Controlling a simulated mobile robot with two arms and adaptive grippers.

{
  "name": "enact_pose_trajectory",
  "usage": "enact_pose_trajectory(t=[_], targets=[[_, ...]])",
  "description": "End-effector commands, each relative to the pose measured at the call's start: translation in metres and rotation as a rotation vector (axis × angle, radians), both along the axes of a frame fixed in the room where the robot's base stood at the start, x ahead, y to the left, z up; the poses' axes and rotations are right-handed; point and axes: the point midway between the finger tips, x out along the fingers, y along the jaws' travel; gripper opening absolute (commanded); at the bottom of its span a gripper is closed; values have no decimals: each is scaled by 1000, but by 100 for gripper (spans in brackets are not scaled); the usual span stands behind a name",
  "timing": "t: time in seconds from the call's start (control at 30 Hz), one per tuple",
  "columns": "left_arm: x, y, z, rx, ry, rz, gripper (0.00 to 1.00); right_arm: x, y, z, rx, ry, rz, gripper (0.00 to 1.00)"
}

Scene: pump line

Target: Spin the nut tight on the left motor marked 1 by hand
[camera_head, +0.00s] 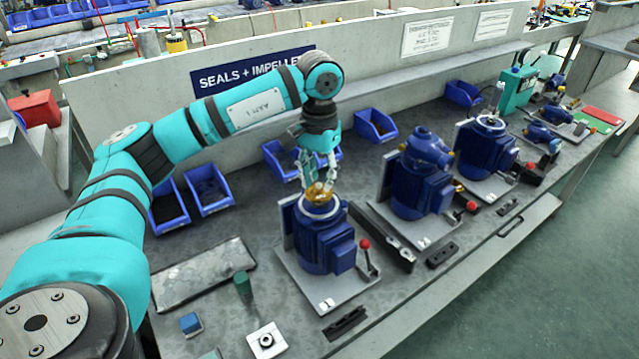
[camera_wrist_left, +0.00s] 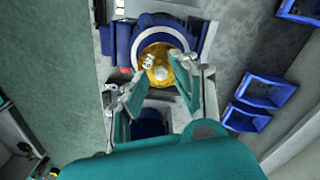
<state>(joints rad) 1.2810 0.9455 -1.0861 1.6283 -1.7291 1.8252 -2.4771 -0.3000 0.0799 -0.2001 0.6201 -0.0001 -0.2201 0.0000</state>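The left motor (camera_head: 322,240) is dark blue and stands upright on a grey plate at the front left of the motor row. A brass impeller (camera_head: 317,196) sits on its top; it also shows in the wrist view (camera_wrist_left: 178,66). A small pale nut (camera_wrist_left: 161,73) shows at the middle of the brass. My left gripper (camera_head: 319,187) points down over the impeller. In the wrist view its fingers (camera_wrist_left: 160,78) are apart, one on each side of the nut, with a gap visible. Whether the fingertips touch the brass cannot be told. My right gripper is not in view.
A lever with a red knob (camera_head: 365,244) stands right of the motor. Another blue motor (camera_head: 420,180) stands farther right. Blue bins (camera_head: 208,190) line the back wall. A grey tray (camera_head: 203,275), green peg (camera_head: 243,287) and white square plate (camera_head: 266,341) lie on the bench's left.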

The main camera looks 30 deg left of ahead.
Motion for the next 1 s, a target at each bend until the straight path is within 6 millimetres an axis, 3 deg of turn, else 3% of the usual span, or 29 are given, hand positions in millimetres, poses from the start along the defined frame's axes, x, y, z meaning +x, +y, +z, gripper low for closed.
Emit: enact_pose_trajectory(t=[0.53,0.87,1.0], targets=[[0,0,43,-1,-2,1,28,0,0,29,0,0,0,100],[0,-1,43,-4,-1,1,28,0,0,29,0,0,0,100],[2,-26,31,-77,-8,13,28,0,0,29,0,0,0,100]])
